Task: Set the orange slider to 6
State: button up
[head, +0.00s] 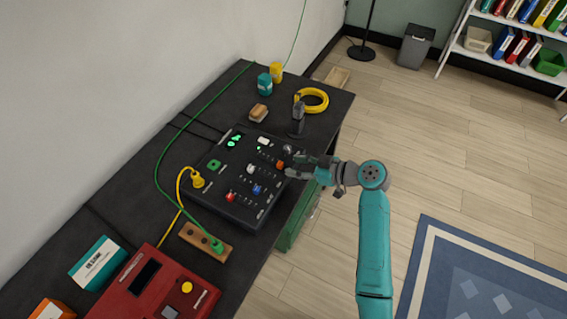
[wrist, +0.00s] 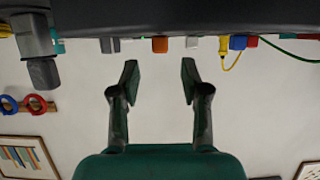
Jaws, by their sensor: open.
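The orange slider (head: 280,164) has a small orange cap on the right part of the black control panel (head: 240,208). In the wrist view the orange cap (wrist: 160,45) shows ahead of my gripper, centred between its fingers. My gripper (head: 291,166) is at the panel's right edge, close beside the orange cap. In the wrist view my gripper (wrist: 159,76) has its two fingers apart with nothing between them. I cannot tell whether a finger touches the cap. The scale numbers are too small to read.
Blue (head: 257,189), red (head: 230,196) and white (head: 250,168) caps sit near the orange one. A dark grey upright tool (head: 298,118) stands behind the panel. A yellow plug and cable (head: 197,180) are at its left. Floor is open right of the table.

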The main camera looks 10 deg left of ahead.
aim_at(282, 164)
jog(key=shift+x, duration=2.6)
grip_shut()
